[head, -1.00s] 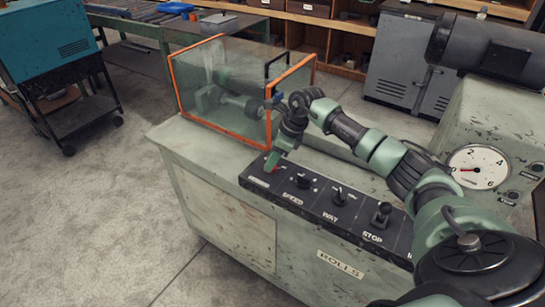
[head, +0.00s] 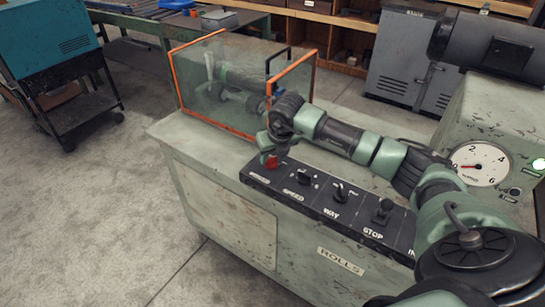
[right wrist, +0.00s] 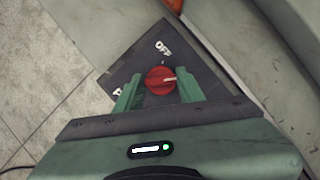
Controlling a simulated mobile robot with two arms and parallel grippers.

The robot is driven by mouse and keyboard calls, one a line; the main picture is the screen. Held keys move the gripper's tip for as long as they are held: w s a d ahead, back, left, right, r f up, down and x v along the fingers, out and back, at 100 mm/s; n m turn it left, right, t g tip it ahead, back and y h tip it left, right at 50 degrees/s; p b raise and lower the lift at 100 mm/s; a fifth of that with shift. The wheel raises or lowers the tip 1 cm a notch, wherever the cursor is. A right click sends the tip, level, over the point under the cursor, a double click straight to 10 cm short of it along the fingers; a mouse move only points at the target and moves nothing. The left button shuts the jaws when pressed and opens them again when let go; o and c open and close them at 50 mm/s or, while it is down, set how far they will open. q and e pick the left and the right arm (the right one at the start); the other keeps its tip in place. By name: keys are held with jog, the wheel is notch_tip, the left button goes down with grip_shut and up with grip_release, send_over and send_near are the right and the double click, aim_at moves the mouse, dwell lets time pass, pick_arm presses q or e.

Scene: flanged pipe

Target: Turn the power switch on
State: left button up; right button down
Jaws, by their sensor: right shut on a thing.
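The red power switch knob (head: 270,163) is at the far left end of the black control panel on the machine. My right gripper (head: 271,152) is right above it, pointing down. In the right wrist view the round red knob (right wrist: 158,80) sits between my two green fingers (right wrist: 160,88), which are shut on it. The white mark on the knob points right in that view. An OFF label shows beside the knob. A second label at lower left is partly hidden by a finger. My left gripper is not in view.
The panel (head: 318,202) also carries SPEED, WAY and STOP controls. A clear guard box with orange edges (head: 216,122) stands behind the knob. A gauge (head: 480,165) and a lit pale green lamp (head: 514,163) are at right. A teal cabinet (head: 50,40) stands at far left.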

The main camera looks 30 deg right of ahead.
aim_at(273, 173)
jog(key=shift+m+h+b, duration=0.35)
jog(key=shift+m+h, duration=0.15)
jog(key=shift+m, duration=0.7)
jog(key=c, duration=0.9)
grip_release()
jog(key=shift+g, duration=0.3)
jog(key=shift+r, duration=0.1)
jog(key=b+v, duration=0.1)
jog(key=v, duration=0.6)
jog(key=shift+s+a+r, duration=0.1)
jog(key=shift+s+r, duration=0.05)
jog(key=shift+r, duration=0.15)
